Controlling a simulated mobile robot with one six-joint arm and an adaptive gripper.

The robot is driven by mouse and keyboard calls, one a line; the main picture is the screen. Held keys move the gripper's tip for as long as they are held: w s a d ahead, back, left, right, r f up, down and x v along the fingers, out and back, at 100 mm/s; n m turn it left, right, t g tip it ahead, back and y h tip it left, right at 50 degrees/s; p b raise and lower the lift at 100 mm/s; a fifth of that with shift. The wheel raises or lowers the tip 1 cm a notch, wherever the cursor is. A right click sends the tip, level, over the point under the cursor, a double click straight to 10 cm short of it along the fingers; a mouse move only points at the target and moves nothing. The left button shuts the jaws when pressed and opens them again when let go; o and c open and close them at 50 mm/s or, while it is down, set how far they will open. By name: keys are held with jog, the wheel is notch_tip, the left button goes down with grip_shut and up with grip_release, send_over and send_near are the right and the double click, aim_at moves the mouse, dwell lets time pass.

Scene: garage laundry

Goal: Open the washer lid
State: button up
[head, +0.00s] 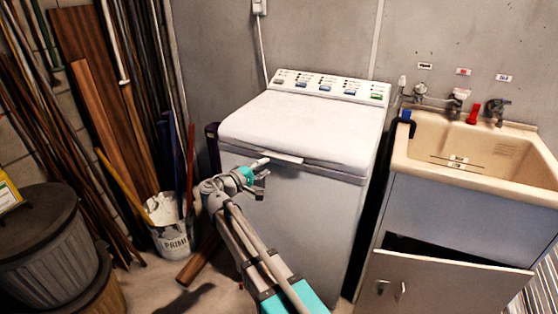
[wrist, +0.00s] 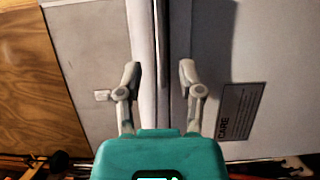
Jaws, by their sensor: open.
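The white washer (head: 300,215) stands against the back wall, and its lid (head: 300,128) lies flat and shut. A pale lip (head: 283,158) juts from the middle of the lid's front edge. My gripper (head: 262,178) is in front of the washer's upper front, close to this lip and slightly left of it. In the wrist view my gripper (wrist: 160,75) is open and empty, with a finger on either side of a long seam. I cannot tell whether either finger touches the washer.
A beige sink (head: 480,150) stands to the right, above a cabinet with a partly open door (head: 440,280). A white bucket (head: 172,225) with poles and a dark lidded bin (head: 45,235) stand to the left. Boards and poles (head: 90,110) lean at the left wall.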

aim_at(279, 159)
jog(key=shift+x, duration=3.4)
grip_shut()
